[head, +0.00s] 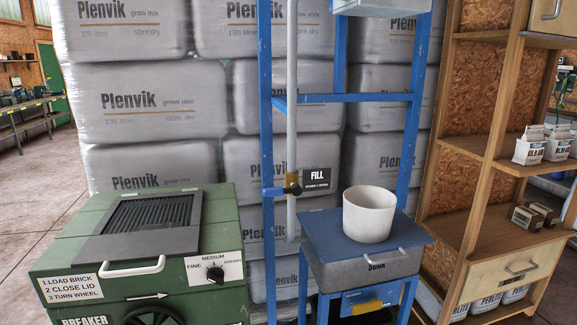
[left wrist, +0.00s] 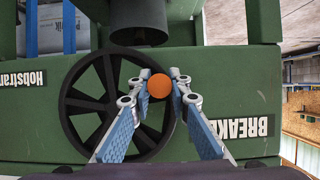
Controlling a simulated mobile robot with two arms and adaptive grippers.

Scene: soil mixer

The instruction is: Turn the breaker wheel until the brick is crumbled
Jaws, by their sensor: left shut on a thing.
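The green breaker box (head: 220,225) stands at the lower left in the head view. Its dark grated lid (head: 150,212) looks closed, and no brick is visible. The black breaker wheel (head: 150,318) is mostly cut off by the bottom edge there. In the left wrist view, which is upside down, the spoked wheel (left wrist: 68,102) shows with an orange knob (left wrist: 159,86) at its rim. My left gripper (left wrist: 158,88) is shut on that knob, with one blue-padded finger on each side. My right gripper is not in view.
A dial (head: 215,273) marked fine and medium is on the box front. A white pot (head: 369,214) stands on a blue-topped unit (head: 325,240) to the right. A wooden shelf (head: 490,195) is at far right. Stacked Plenvik bags (head: 140,100) fill the back.

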